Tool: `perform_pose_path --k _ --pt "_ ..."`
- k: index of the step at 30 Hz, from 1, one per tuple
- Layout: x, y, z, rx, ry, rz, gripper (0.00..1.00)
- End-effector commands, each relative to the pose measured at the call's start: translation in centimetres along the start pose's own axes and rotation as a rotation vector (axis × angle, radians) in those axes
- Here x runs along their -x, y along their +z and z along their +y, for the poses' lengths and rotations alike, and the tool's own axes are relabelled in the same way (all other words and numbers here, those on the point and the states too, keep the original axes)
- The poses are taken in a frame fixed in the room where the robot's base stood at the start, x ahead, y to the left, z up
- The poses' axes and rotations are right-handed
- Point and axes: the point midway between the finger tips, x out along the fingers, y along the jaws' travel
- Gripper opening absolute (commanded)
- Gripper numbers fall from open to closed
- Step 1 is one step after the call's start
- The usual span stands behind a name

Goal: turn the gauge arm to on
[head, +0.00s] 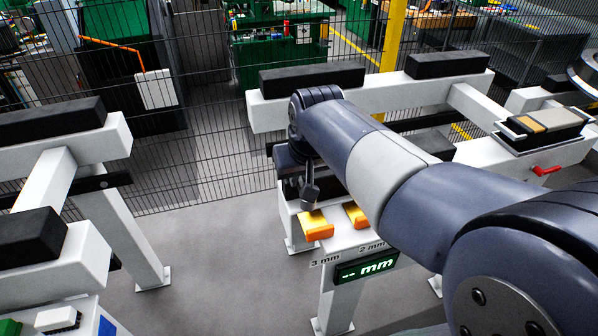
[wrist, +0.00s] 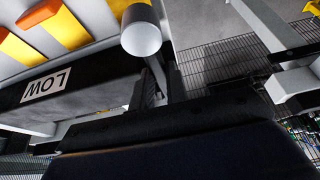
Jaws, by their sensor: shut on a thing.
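My gripper (head: 300,180) is at the end of my arm, above the white bench with the mm display (head: 366,267), which reads "-- mm". A pale grey round-ended cylinder (wrist: 141,38) stands right at the fingertips (wrist: 153,80) in the wrist view. A grey piece (head: 310,196) shows just below the gripper in the head view. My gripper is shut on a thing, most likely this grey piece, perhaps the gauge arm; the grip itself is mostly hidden.
Two yellow-orange blocks, one by the 3 mm label (head: 315,226) and one by the 2 mm label (head: 356,214), sit close to the gripper. White beams with black pads (head: 312,76) stand behind. A red handle (head: 546,170) is at right. Open floor (head: 205,245) lies left.

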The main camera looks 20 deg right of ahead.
Motion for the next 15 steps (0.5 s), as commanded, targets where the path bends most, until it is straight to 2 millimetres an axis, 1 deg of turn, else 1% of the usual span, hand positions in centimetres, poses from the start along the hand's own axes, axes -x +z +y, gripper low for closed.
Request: perform_pose_path --k 1,2,15 --pt "0.02 -0.01 0.00 0.000 0.000 0.000 0.02" --pt "0.02 -0.01 0.00 0.000 0.000 0.000 0.00" --pt "0.03 -0.01 0.02 0.003 -0.001 0.000 0.00"
